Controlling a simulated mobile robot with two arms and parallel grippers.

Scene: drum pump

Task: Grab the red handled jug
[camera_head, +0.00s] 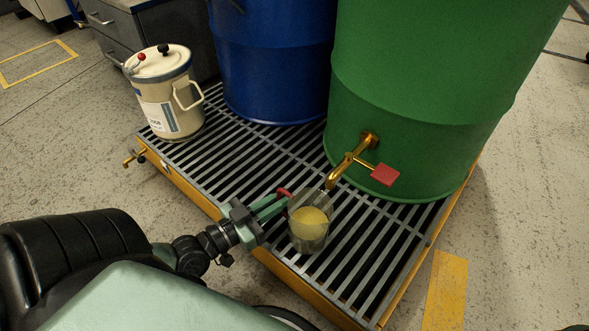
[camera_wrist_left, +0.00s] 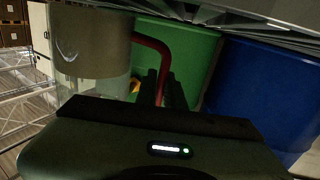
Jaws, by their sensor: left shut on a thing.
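A clear jug (camera_head: 309,238) with yellow contents stands on the slatted grate (camera_head: 350,268), just below the brass tap (camera_head: 345,170) of the green drum (camera_head: 430,90). Its red handle (camera_head: 284,193) faces my left gripper (camera_head: 277,206). My left gripper is shut on the handle, with its fingers partly hiding it. In the left wrist view the jug (camera_wrist_left: 92,42) fills the upper left and its red handle (camera_wrist_left: 152,45) runs down to the fingers (camera_wrist_left: 168,92). My right gripper is not in view.
A red tap lever (camera_head: 385,175) sticks out above the grate. Grate space left of the jug is bare.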

